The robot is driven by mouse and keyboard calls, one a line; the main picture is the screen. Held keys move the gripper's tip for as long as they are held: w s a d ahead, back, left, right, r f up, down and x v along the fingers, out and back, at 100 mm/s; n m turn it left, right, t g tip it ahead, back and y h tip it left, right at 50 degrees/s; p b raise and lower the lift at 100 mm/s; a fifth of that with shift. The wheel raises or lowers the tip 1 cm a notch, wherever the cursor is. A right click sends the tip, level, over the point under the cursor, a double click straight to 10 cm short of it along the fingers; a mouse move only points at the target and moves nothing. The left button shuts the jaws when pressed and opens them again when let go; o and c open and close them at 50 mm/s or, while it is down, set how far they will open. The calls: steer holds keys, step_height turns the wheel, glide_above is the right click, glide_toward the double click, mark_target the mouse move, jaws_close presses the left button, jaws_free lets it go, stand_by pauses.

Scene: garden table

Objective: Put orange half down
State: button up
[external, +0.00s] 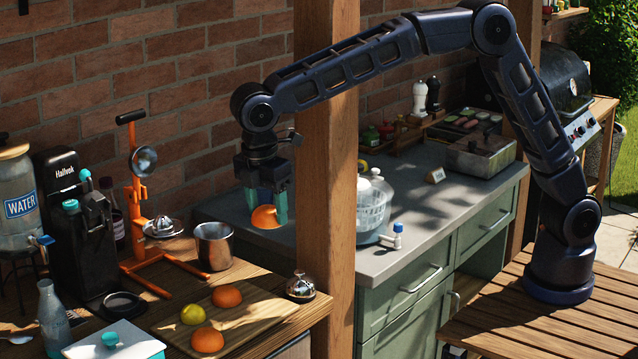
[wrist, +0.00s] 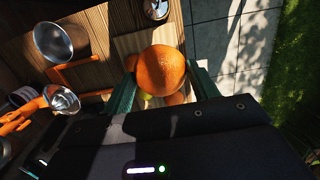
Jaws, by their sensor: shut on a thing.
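My gripper (external: 267,208) points down, its teal fingers shut on the orange half (external: 264,217). In the wrist view the orange half (wrist: 161,70) sits between the two green fingers, its rounded peel side toward the camera. The cut face of the held half is hidden.
An orange lever juicer (external: 138,190) stands at the left, with a steel cup (external: 214,246) beside it. A bell (external: 300,286) stands at the table's right edge. The wooden post (external: 327,180) rises right of my gripper. A black machine (external: 75,215) is further left.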

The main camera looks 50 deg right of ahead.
steer(key=s+d+f+m+g, duration=0.1)
steer(key=s+d+f+m, duration=0.1)
steer(key=s+d+m, duration=0.9)
steer(key=s+d+f, duration=0.1)
steer(key=s+d, duration=0.6)
steer(key=d, duration=1.1)
steer(key=m+y, duration=0.2)
steer(key=m, duration=0.7)
glide_above(418, 201)
steer(key=f, duration=1.9)
steer(key=shift+w+d+f, duration=0.1)
steer(key=shift+w+f, duration=0.2)
steer(key=shift+f, duration=0.1)
